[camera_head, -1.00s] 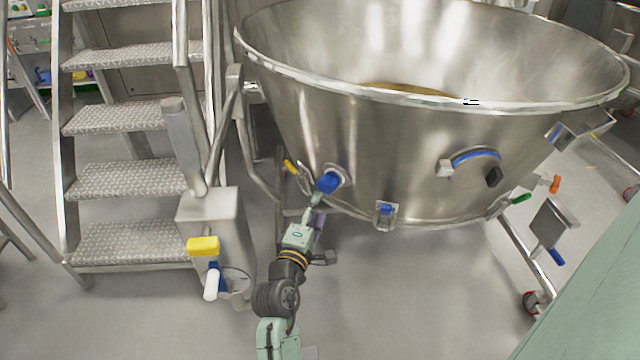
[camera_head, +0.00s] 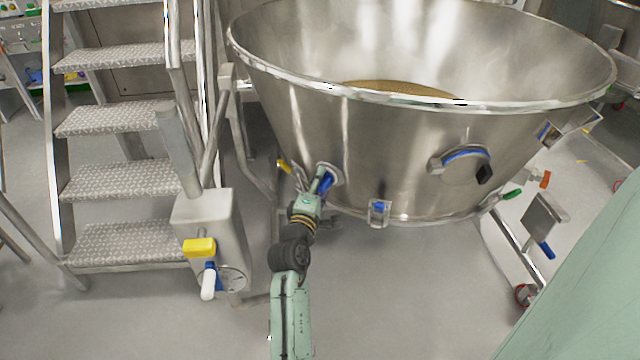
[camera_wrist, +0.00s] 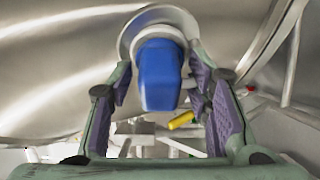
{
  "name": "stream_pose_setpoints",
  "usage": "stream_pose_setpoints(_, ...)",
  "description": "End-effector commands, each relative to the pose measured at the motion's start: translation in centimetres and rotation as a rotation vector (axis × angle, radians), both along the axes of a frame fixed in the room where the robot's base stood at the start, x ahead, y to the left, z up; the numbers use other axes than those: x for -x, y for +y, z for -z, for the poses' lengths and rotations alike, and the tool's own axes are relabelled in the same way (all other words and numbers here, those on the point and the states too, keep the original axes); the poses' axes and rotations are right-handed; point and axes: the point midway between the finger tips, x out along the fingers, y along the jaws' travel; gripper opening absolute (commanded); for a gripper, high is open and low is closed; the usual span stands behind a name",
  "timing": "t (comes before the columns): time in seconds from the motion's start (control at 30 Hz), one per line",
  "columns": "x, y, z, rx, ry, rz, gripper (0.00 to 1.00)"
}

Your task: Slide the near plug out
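The blue plug (camera_head: 327,183) sits in a round metal port low on the side of the large steel bowl (camera_head: 400,150). In the wrist view the blue plug (camera_wrist: 158,76) fills the middle, with the pale port collar behind it. My gripper (camera_wrist: 160,70) is open, with one purple-padded finger on each side of the plug. Small gaps seem to show between pads and plug. In the head view my gripper (camera_head: 318,185) reaches the port and partly covers the plug.
A second blue fitting (camera_head: 379,209) is on the bowl's lower edge to the right. A yellow handle (camera_head: 284,166) lies just left of the port. A steel box with yellow and blue valve handles (camera_head: 200,247) and metal steps (camera_head: 125,180) stand left. Floor below the bowl is clear.

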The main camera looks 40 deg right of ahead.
Motion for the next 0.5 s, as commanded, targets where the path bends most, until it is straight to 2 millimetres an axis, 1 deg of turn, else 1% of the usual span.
stream_pose_setpoints(0.03,0.01,0.01,0.0,0.0,0.0,0.0,0.4)
stream_pose_setpoints(0.07,0.01,0.02,0.0,0.0,0.0,0.0,0.38)
stream_pose_setpoints(0.5,0.02,0.02,0.02,-0.001,0.001,0.0,0.09)
